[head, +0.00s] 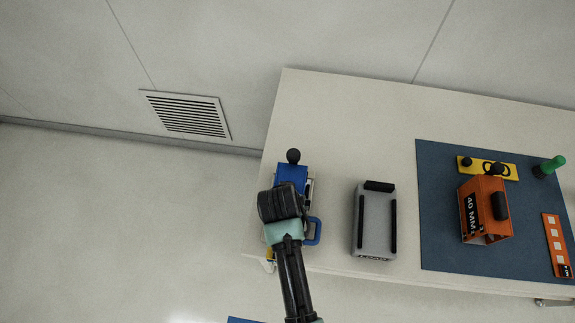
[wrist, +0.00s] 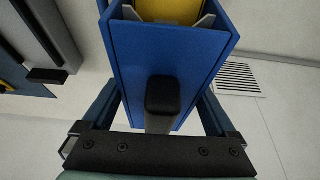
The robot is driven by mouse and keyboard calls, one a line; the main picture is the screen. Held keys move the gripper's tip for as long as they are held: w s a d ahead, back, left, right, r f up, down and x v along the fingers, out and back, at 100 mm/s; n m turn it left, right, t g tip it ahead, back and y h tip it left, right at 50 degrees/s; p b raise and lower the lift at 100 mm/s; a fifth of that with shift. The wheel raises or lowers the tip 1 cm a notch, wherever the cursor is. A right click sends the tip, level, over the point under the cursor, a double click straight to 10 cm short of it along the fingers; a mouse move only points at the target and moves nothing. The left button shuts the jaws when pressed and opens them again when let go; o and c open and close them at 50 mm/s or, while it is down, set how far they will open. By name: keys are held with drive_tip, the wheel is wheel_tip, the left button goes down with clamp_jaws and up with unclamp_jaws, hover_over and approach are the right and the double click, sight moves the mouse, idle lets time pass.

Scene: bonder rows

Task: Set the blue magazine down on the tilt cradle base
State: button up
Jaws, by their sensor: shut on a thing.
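The blue magazine (head: 292,177) is at the left end of the table in the head view. It has a black knob, a blue side handle and a yellow part. My gripper (head: 284,205) is over it and hides its middle. In the wrist view the magazine (wrist: 133,60) fills the space between my fingers, and my gripper (wrist: 160,115) is shut on it. Whether its underside touches the table cannot be told. The grey base with black rails (head: 373,243), which looks like the tilt cradle base, stands just right of the magazine, apart from it. Its top is empty.
A blue mat (head: 440,240) lies at the right of the table (head: 335,110). On it are an orange 40 MM magazine (head: 470,190), a yellow plate (head: 508,170), a green-topped item (head: 551,166) and an orange strip (head: 556,245). The table behind the grey base is clear.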

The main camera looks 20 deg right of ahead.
drive_tip(key=shift+f, duration=0.15)
drive_tip(key=o, duration=1.6)
drive_tip(key=shift+c, duration=0.2)
drive_tip(key=shift+s+f, duration=0.1)
drive_tip(key=b+v, duration=0.1)
drive_tip(key=v, duration=1.2)
drive_tip(key=shift+b, duration=0.3)
